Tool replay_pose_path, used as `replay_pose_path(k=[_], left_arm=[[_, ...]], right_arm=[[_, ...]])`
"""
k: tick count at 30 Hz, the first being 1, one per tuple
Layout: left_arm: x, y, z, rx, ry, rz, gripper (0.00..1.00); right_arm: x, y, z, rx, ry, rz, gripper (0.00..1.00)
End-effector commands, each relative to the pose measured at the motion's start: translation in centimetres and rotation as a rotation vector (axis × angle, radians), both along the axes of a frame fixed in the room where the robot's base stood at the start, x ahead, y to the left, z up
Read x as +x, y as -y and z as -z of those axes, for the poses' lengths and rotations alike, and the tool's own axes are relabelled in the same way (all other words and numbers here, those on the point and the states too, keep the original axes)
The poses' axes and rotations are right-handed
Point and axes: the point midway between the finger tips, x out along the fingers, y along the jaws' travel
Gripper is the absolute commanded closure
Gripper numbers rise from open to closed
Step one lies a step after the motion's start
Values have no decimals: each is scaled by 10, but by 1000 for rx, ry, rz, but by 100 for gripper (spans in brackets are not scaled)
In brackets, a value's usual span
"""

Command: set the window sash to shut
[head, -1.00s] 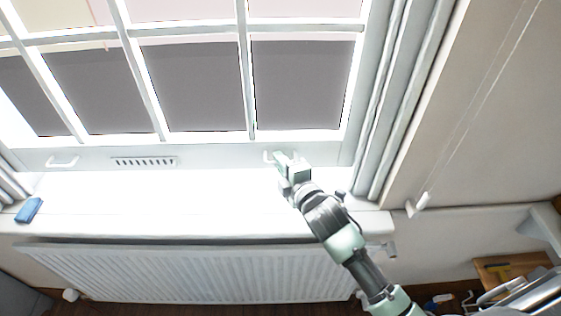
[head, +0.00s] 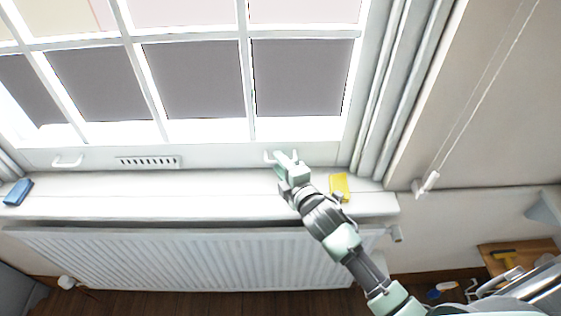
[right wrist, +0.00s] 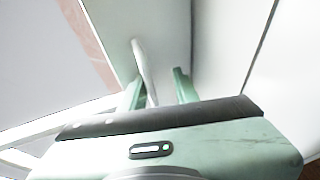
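The white window sash (head: 215,131) fills the upper left of the head view. Its bottom rail (head: 220,154) is low, just above the white sill (head: 150,192); I cannot tell whether a thin gap is left. The rail has a left handle (head: 67,162), a slotted vent (head: 148,162) and a right handle (head: 268,157). My right gripper (head: 286,158) is at the right handle. In the right wrist view, the white handle bar (right wrist: 142,66) passes between the two green fingers (right wrist: 160,88), closer to the left one, with space beside the right one. My left gripper is not in view.
A yellow object (head: 340,184) lies on the sill just right of my right gripper. A blue object (head: 18,192) lies at the sill's left end. A radiator (head: 190,258) is below the sill. A cord with a white toggle (head: 428,184) hangs at the right wall.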

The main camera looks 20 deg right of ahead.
Motion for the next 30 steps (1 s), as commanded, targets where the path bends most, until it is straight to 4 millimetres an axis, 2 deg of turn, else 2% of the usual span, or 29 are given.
replay_pose_path(k=[8,21,30], left_arm=[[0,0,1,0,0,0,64],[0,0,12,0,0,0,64],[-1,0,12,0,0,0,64]], right_arm=[[-3,1,-4,-1,8,0,70],[-67,9,-16,-1,4,0,70],[-75,10,-20,0,5,0,70]])
